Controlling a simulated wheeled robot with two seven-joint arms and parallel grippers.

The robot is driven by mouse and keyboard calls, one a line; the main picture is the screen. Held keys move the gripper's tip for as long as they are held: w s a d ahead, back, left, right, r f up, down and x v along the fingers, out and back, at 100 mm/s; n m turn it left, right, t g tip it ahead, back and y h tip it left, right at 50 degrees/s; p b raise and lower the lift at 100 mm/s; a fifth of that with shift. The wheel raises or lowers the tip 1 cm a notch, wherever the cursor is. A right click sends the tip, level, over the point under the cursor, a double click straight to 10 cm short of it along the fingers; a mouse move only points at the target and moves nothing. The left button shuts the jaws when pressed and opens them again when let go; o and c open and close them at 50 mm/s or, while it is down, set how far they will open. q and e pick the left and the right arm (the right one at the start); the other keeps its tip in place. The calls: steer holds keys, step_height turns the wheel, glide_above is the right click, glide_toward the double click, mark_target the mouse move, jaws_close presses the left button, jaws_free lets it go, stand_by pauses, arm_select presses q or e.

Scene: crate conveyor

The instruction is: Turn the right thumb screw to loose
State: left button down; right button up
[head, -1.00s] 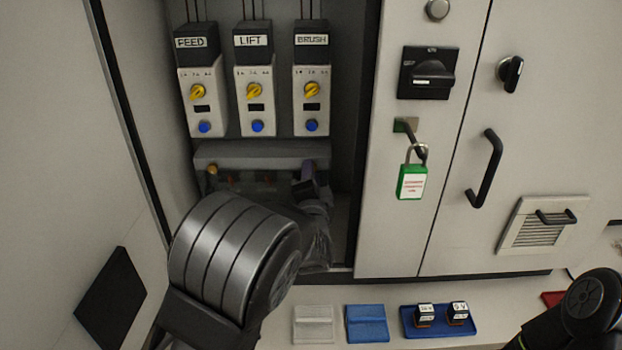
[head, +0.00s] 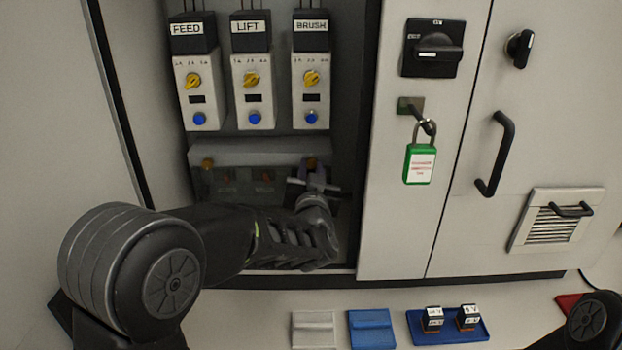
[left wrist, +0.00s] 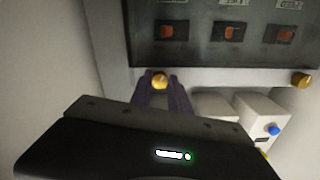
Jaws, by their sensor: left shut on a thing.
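The right thumb screw (head: 311,163) is a small brass knob at the right end of a grey cover (head: 250,153) inside the open cabinet. My left gripper (head: 312,181) reaches up to it from below. In the left wrist view, which is turned over, the right thumb screw (left wrist: 160,80) sits between the tips of my left gripper (left wrist: 161,84), which is shut on it. The left thumb screw (head: 207,163) is at the cover's other end and also shows in the left wrist view (left wrist: 302,80). My right gripper is out of view.
Modules marked FEED (head: 197,90), LIFT (head: 252,90) and BRUSH (head: 311,90) stand above the cover. A green padlock (head: 419,164) hangs on the panel to the right. A blue tray (head: 448,330) with small blocks lies below.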

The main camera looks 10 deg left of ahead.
arm_select(q)
steer(key=n+b, duration=0.2)
steer(key=n, duration=0.1)
steer(key=shift+f, duration=0.25)
steer(key=shift+r+n+b, duration=0.15)
steer(key=shift+n+b, duration=0.65)
steer(key=shift+n, duration=0.3)
steer(key=shift+d, duration=0.1)
steer(key=c, duration=1.2)
jaws_free()
steer(key=shift+r, duration=0.1)
steer(key=shift+c, duration=0.2)
steer(key=v, duration=0.7)
steer(key=shift+s, duration=0.4)
steer(key=shift+d, duration=0.1)
